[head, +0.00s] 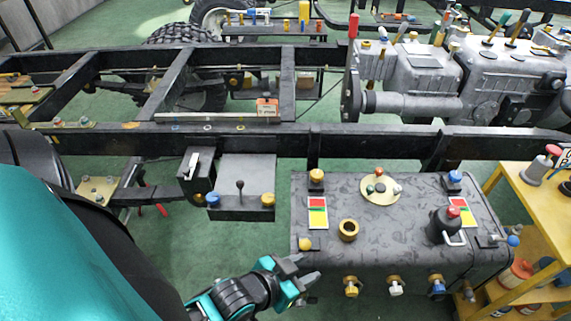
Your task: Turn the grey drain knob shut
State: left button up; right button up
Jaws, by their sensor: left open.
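The grey drain knob (396,288) looks pale grey to white and sits on a brass fitting low on the front of the dark tank (390,248). It is the middle one of three knobs, between a yellow knob (351,289) and a blue knob (437,288). My left gripper (314,272) is open and empty by the lower left of the tank. It is left of the yellow knob and apart from the grey one. The exact angle of the grey knob is too small to tell. My right gripper is not in view.
A dark bottle with a red cap (443,225) and a brass ring (348,230) are on the tank top. A yellow shelf (528,205) stands close on the right. The chassis rail (230,140) runs behind. Green floor is free below the tank.

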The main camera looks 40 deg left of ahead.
aim_at(301, 305)
jog(key=k+j, duration=0.1)
jog(key=j, duration=1.1)
jog(key=k+j, duration=0.15)
jog(key=j, duration=0.45)
